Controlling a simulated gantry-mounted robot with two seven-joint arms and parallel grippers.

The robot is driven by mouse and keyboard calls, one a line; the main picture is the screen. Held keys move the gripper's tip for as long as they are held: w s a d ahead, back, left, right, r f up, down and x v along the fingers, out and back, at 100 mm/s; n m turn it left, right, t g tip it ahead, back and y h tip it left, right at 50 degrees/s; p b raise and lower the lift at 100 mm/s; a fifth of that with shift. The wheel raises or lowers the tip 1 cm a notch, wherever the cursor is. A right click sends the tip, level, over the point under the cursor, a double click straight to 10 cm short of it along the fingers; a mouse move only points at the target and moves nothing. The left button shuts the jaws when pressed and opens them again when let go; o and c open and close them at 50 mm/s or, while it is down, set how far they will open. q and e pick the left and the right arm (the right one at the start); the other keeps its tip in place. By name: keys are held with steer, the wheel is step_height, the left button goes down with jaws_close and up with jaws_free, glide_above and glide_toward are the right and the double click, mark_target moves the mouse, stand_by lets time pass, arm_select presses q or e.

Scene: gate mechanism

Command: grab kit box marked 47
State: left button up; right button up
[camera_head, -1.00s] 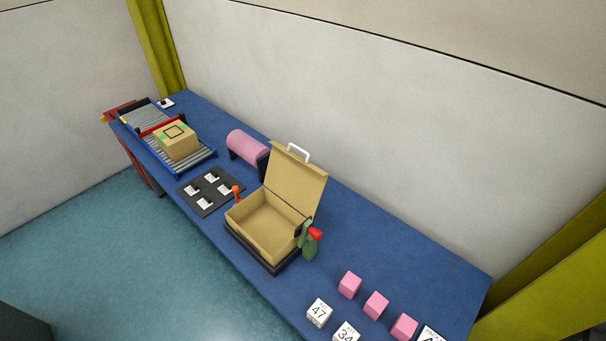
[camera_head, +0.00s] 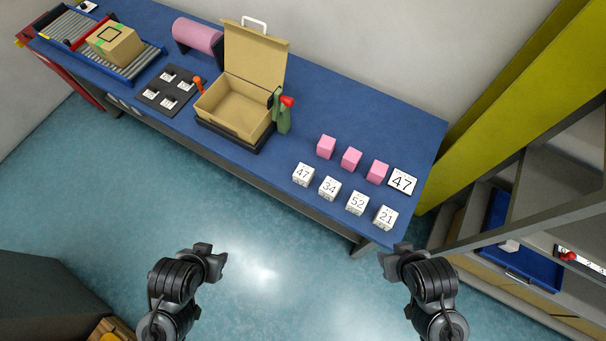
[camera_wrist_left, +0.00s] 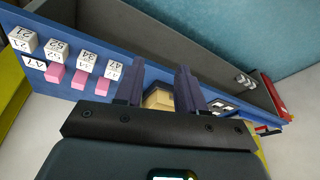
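The white kit box marked 47 (camera_head: 303,174) stands on the blue table, leftmost in a row of white boxes marked 34 (camera_head: 329,188), 52 (camera_head: 357,203) and 21 (camera_head: 385,218). It also shows in the left wrist view (camera_wrist_left: 114,68). A white card reading 47 (camera_head: 402,182) lies at the row's right. My left gripper (camera_head: 212,262) is open and empty, in front of the table and left of the boxes. My right gripper (camera_head: 394,262) looks open and empty, in front of the table near the box marked 21.
Three pink blocks (camera_head: 351,158) stand behind the white boxes. A conveyor (camera_head: 62,30) carries a carton (camera_head: 115,44). Shelving with a blue tray (camera_head: 521,262) is at right.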

arm_select(q)
steer(key=o, duration=1.1)
steer(key=shift+d, duration=0.1)
steer(key=shift+o, duration=0.2)
steer(key=shift+s+f, duration=0.1)
